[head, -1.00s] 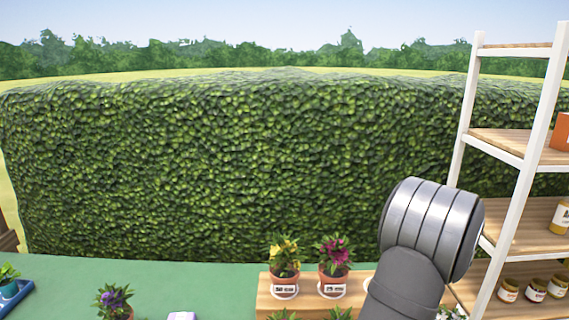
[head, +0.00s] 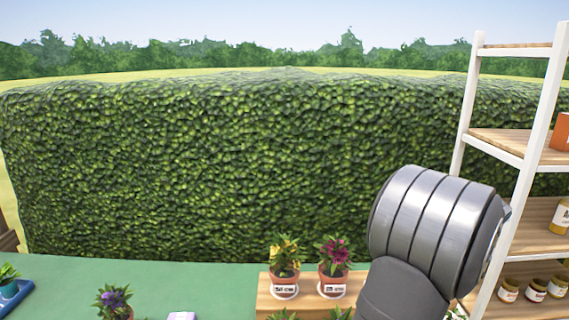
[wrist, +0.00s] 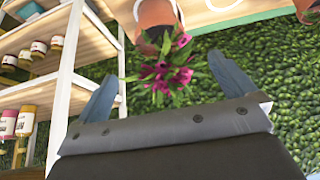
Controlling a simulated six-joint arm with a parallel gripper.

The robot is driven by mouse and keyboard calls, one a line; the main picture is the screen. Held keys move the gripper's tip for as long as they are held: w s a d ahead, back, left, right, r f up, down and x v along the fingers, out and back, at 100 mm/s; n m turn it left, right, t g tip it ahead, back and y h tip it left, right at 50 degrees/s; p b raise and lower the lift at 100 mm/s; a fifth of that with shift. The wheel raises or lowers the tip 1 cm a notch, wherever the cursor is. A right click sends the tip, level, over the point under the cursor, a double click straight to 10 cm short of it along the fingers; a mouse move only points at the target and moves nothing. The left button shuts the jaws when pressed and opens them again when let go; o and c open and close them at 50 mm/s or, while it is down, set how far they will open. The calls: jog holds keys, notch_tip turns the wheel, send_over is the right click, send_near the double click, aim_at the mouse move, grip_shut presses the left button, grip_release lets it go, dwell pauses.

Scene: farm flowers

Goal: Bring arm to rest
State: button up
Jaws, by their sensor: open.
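My gripper (wrist: 165,85) shows in the wrist view with its two blue-grey fingers spread wide and nothing between them. A potted plant with magenta flowers (wrist: 165,72) shows beyond the fingers, upside down in that view and apart from them. In the head view only my arm's grey links show at the lower right, in front of the shelf; the gripper is out of that picture. The magenta plant (head: 334,258) stands there on a wooden stand (head: 300,306), beside a yellow-flowered plant (head: 284,262).
A white-framed shelf (head: 520,190) with jars (head: 535,291) stands at the right, close to my arm. A purple-flowered pot (head: 115,300) and a blue tray (head: 12,300) are on the green table (head: 210,280). A tall hedge (head: 220,160) closes the back.

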jog(key=x, duration=1.2)
jog(key=shift+w+a+f, duration=0.1)
jog(key=shift+f, duration=0.15)
notch_tip(320, 180, up, 5)
jog(key=shift+f, duration=0.1)
jog(key=s+d+r, duration=0.5)
jog(key=s+r, duration=0.2)
jog(key=s, duration=0.4)
jog(key=w+a+f+n+y, duration=0.1)
jog(key=w+a+f+n, duration=0.15)
jog(key=w+a, duration=0.8)
jog(key=w+a+f+n+y, duration=0.2)
jog(key=w+a+n, duration=0.1)
jog(key=w+a, duration=0.8)
jog(key=w+a+f+n, duration=0.1)
jog(key=w+a, duration=0.1)
jog(key=a, duration=0.8)
jog(key=w+a+f+n+g+y, duration=0.1)
jog(key=w+a+n, duration=0.1)
jog(key=a, duration=0.9)
jog(key=w+a+f+n+g, duration=0.1)
jog(key=w+a+f, duration=0.1)
jog(key=a, duration=0.8)
jog(key=shift+w+a+y, duration=0.35)
jog(key=shift+w+y, duration=0.05)
jog(key=shift+w, duration=0.4)
